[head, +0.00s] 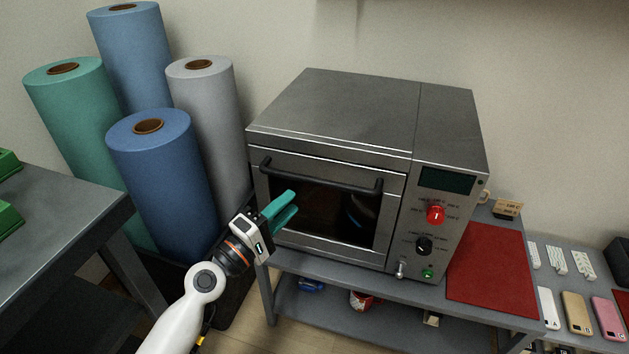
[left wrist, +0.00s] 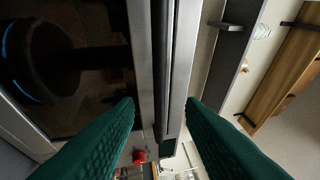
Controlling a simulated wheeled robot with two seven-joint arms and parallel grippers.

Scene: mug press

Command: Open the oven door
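The oven (head: 375,125) is a grey metal box on a low bench. Its door (head: 325,205) has a dark glass window and looks shut. A black bar handle (head: 320,175) runs along the door's top edge. My left gripper (head: 288,207), with teal fingers, is in front of the door's left part, below the handle's left end. In the left wrist view the two fingers (left wrist: 165,103) are apart, with the metal door frame and long dark strips beyond the gap. I cannot tell whether a strip is the handle or whether anything touches. My right gripper is not in view.
The oven's right panel has a red knob (head: 436,214) and a black knob (head: 424,246). A red mat (head: 490,270) and several phones lie right of the oven. Tall blue, green and grey rolls (head: 160,170) stand at left, near my left arm. A grey table (head: 60,230) is at far left.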

